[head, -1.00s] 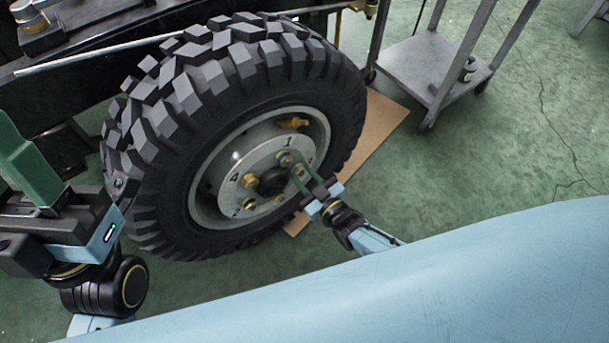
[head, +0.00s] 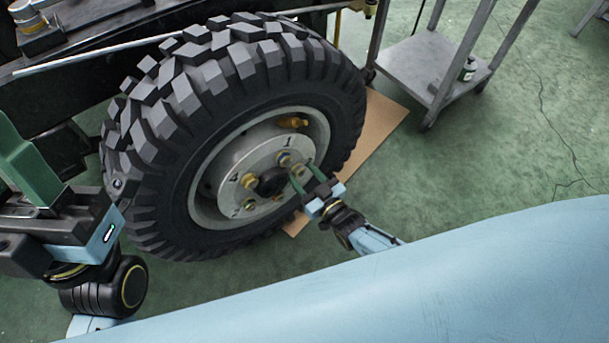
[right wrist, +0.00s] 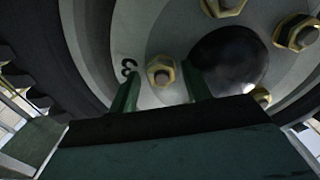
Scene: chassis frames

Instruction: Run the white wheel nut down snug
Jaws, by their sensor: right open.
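The wheel (head: 235,175) stands upright with its hub facing me. A pale nut with a brass-coloured edge (right wrist: 161,72) sits on its stud near the number 3 in the right wrist view. My right gripper (right wrist: 161,88) is open, its two green fingers on either side of that nut in the picture; I cannot tell whether they touch it. In the head view the right gripper (head: 303,174) is at the right of the hub. My left gripper (head: 22,155) is at the left edge, away from the hub; its finger gap is not clear.
Other brass-coloured nuts (right wrist: 296,33) and a dark centre cap (right wrist: 230,60) crowd the hub. A brown board (head: 385,125) lies on the floor by the tyre. A grey cart (head: 425,62) stands at the upper right. Green floor between is clear.

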